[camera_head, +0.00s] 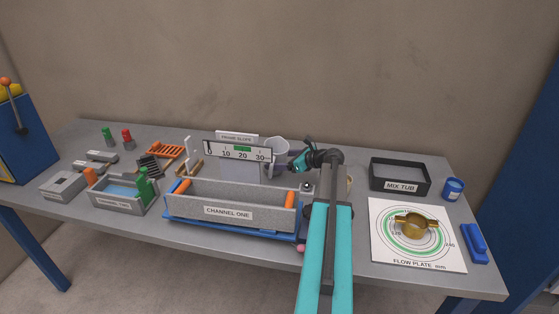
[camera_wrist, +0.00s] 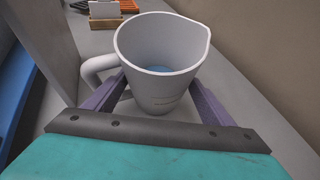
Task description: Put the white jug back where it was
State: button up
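The white jug (camera_wrist: 165,92) is upright in the wrist view, with its handle on the left and some blue liquid inside. In the head view the jug (camera_head: 278,146) shows behind the channel one trough, partly hidden by the slope gauge. My gripper (camera_wrist: 160,95) has one purple finger on each side of the jug, and both appear to press against its wall. In the head view my gripper (camera_head: 288,161) reaches the jug from the right. I cannot tell whether the jug's base touches the table.
The channel one trough (camera_head: 228,212) stands in front of the jug, and the frame slope gauge (camera_head: 238,152) is to its left. The mix tub (camera_head: 400,189) and flow plate (camera_head: 388,255) with a brass piece are at the right. The wall is close behind.

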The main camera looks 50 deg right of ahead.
jog(key=shift+o, duration=0.9)
jog(key=shift+r+b, duration=0.15)
jog(key=shift+b, duration=0.15)
jog(key=shift+r, duration=0.15)
jog(key=b+v, duration=0.3)
jog(key=v, duration=1.1)
jog(key=shift+r, duration=0.25)
jog(key=shift+w, duration=0.15)
